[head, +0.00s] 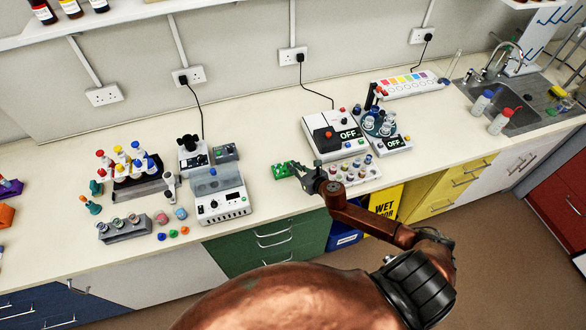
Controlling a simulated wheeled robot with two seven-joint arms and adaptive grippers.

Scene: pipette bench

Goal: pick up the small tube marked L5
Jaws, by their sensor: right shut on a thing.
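No L5 mark can be read at this size. My left gripper is not in view.
A white rack of capped tubes (356,173) stands just right of the gripper. Behind it is a white device with an OFF display (334,133). A white machine (222,205) stands to the left. Bare bench (262,125) lies behind the green rack.

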